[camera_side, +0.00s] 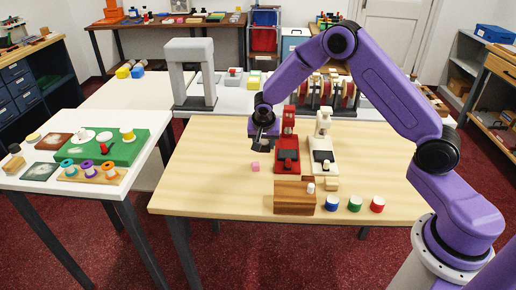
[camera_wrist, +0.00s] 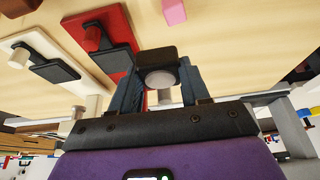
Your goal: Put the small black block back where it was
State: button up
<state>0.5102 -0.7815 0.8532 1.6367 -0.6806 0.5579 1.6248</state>
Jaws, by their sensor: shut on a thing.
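My gripper (camera_side: 262,143) is to the left of the red stand (camera_side: 287,153) and, as far as I can tell, above the wooden table (camera_side: 212,185). In the wrist view its two fingers close on a small black block (camera_wrist: 156,54), which has a pale round face (camera_wrist: 160,78) toward the camera. In the side view the block is hard to tell from the dark fingers. The red stand also shows in the wrist view (camera_wrist: 105,33), left of the block. A white stand (camera_side: 322,148) is to the right of the red one. Both bear a black plate.
A pink cube (camera_side: 255,167) lies on the table near my gripper. A wooden block (camera_side: 294,198) and blue (camera_side: 332,203), green (camera_side: 355,204) and red (camera_side: 377,204) pots stand at the front. A grey arch (camera_side: 190,76) stands behind. The table's left front is clear.

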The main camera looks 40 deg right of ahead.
jog(key=s+r, duration=0.3)
jog(key=s, duration=0.9)
jog(key=s+r, duration=0.3)
jog(key=s, duration=1)
jog(key=w+f, duration=0.1)
jog(key=w, duration=0.1)
jog(key=w+f, duration=0.1)
jog(key=w, duration=0.2)
jog(key=w+f, duration=0.2)
jog(key=w, duration=0.1)
jog(key=shift+w+a, duration=0.1)
jog(key=shift+a, duration=0.3)
jog(key=w+f, duration=0.4)
jog(key=f, duration=0.1)
jog(key=shift+w, duration=0.3)
jog(key=shift+w+f, duration=0.55)
jog(key=shift+f, duration=1.6)
jog(key=shift+f, duration=0.1)
jog(key=o, duration=1.1)
